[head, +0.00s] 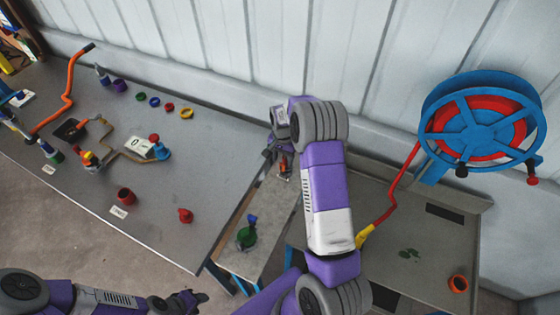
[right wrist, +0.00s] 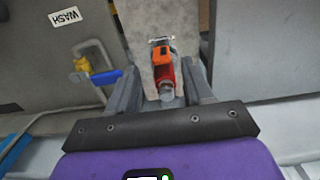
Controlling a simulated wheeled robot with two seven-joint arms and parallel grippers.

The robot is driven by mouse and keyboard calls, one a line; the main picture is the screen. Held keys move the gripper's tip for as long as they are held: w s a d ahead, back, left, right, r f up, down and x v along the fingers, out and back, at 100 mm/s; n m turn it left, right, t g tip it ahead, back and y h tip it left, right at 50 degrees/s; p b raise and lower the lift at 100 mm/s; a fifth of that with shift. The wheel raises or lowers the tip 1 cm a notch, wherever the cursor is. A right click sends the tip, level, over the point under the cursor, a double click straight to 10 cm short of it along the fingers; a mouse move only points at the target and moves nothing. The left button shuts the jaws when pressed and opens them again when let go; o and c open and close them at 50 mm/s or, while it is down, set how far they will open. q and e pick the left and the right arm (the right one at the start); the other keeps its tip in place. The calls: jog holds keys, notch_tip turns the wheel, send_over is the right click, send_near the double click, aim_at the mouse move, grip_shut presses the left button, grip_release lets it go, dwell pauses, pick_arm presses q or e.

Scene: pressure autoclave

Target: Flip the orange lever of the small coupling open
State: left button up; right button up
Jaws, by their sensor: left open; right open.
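In the right wrist view the small coupling (right wrist: 166,80) has a red body and a grey end, with the orange lever (right wrist: 161,66) across it. It sits on a narrow grey plate (right wrist: 148,30). My right gripper (right wrist: 163,76) is open, its two dark fingers to either side of the coupling with gaps visible; contact cannot be told. In the head view the coupling (head: 285,166) shows small and partly hidden beside my right gripper (head: 274,153). My left gripper (head: 188,300) is open and empty at the bottom left, off the bench.
A large grey bench (head: 150,200) holds coloured rings, caps and fittings. A green-blue fitting (head: 246,236) stands on the narrow plate's near end. A blue reel (head: 480,120) with a red hose is at right. A yellow-blue valve (right wrist: 84,70) lies left of the right gripper.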

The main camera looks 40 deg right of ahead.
aim_at(282, 164)
jog(key=shift+f, duration=2.25)
jog(key=shift+c, duration=0.5)
jog(key=shift+w, duration=0.1)
grip_shut()
